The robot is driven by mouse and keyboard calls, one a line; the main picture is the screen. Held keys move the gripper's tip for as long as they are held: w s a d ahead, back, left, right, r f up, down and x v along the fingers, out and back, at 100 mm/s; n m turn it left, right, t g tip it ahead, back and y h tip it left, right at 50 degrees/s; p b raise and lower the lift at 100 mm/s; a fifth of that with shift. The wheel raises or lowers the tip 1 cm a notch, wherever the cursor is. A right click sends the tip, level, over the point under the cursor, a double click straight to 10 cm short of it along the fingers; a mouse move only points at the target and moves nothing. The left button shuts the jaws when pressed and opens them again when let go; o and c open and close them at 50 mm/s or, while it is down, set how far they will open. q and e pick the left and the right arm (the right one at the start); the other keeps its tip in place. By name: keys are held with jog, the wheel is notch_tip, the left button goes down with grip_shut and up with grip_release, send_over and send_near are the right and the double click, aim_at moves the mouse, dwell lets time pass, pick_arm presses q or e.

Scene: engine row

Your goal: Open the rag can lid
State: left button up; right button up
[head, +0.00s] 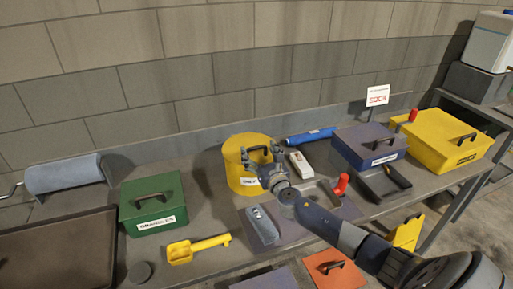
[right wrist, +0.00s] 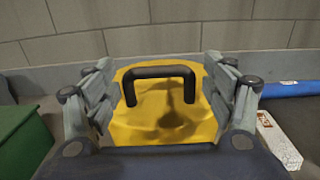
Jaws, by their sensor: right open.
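The rag can (head: 237,176) is a round yellow can with a white label on its front, standing at the back of the bench. Its yellow lid (right wrist: 160,118) carries a black arched handle (right wrist: 158,73) and appears closed. My right gripper (head: 262,165) is in front of the can at lid height. In the right wrist view its two fingers (right wrist: 160,95) stand wide apart, one on each side of the handle in the picture, with nothing held. I cannot tell whether the fingers touch the lid. My left gripper is not in view.
A green box (head: 153,203) stands left of the can, with a yellow scoop (head: 197,249) in front. A blue roll (head: 311,136) and a white box (head: 300,164) lie to the right. Farther right are a blue box (head: 370,147) and a yellow box (head: 449,141).

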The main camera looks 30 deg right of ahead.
jog(key=shift+x, duration=1.25)
jog(key=c, duration=1.2)
jog(key=shift+r, duration=0.15)
